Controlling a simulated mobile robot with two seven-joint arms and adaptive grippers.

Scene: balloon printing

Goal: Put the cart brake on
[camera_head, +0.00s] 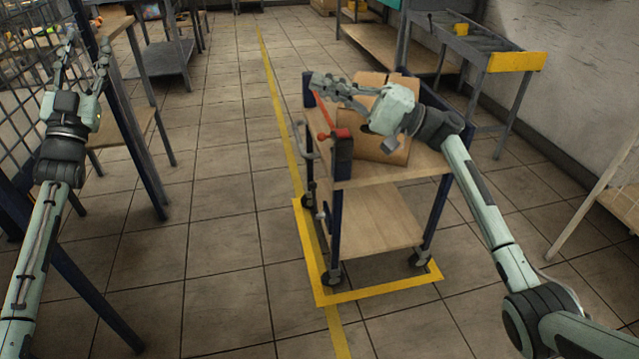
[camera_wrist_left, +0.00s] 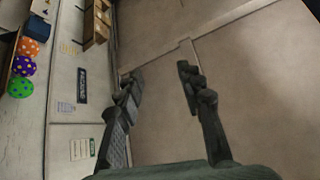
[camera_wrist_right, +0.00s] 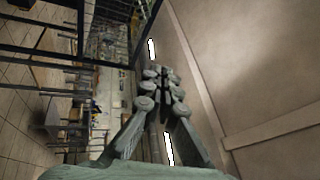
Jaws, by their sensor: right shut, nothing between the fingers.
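The cart (camera_head: 375,222) has dark blue posts, wooden shelves and castors, and stands inside a yellow floor outline. A red brake lever (camera_head: 324,112) slants at the cart's left end, with a red part (camera_head: 340,133) at its lower end on a dark post. My right gripper (camera_head: 322,84) is above the cart's left end, close to the lever's upper end; I cannot tell if they touch. Its fingers are together and empty, as the right wrist view (camera_wrist_right: 160,82) also shows. My left gripper (camera_head: 86,48) is open and empty at the far left, fingers apart in the left wrist view (camera_wrist_left: 162,85).
A cardboard box (camera_head: 370,150) sits on the cart's top, partly hidden by my right gripper. A metal-framed table (camera_head: 140,110) and mesh panel (camera_head: 25,90) stand at the left, near my left arm. A bench with a yellow edge (camera_head: 517,62) stands at the right. The aisle floor (camera_head: 220,120) is clear.

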